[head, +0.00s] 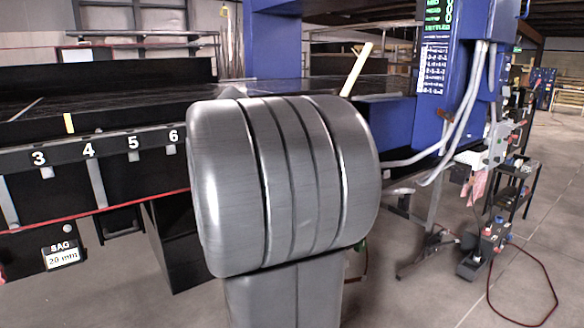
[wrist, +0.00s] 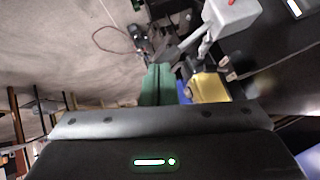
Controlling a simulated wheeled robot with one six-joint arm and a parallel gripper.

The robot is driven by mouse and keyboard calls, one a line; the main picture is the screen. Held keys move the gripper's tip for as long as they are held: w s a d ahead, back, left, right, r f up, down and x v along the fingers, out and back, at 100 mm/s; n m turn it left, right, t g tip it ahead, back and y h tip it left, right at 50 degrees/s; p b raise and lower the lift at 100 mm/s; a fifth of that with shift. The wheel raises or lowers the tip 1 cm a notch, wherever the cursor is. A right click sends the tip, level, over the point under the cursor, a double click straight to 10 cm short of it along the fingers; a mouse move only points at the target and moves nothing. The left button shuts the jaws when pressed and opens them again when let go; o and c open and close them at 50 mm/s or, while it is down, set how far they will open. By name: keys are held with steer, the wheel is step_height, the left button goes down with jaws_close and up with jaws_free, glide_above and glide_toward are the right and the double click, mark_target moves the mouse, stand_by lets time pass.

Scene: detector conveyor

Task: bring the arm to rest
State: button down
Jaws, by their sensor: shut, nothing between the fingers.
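My gripper (wrist: 160,122) shows in the wrist view as a dark body across the bottom, with screws along its edge and a green status light. In the head view a large grey ribbed link of my own arm fills the middle, and the gripper cannot be made out there. The conveyor (head: 60,125) runs behind this link at the left, with labels 3 to 6 along its front; the link hides part of it.
A blue machine column (head: 394,130) with a display stands right of my arm. A small black cart (head: 517,185) stands farther right, and a red cable (head: 520,318) lies on the floor. A black block with a "SAG 20 mm" sign (head: 62,254) hangs below the conveyor. Floor at lower right is mostly clear.

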steer(key=s+m+t+y+b, duration=0.1)
steer(key=s+t+b, duration=0.1)
steer(key=s+b, duration=0.4)
steer(key=shift+b, duration=0.8)
stand_by(0.3)
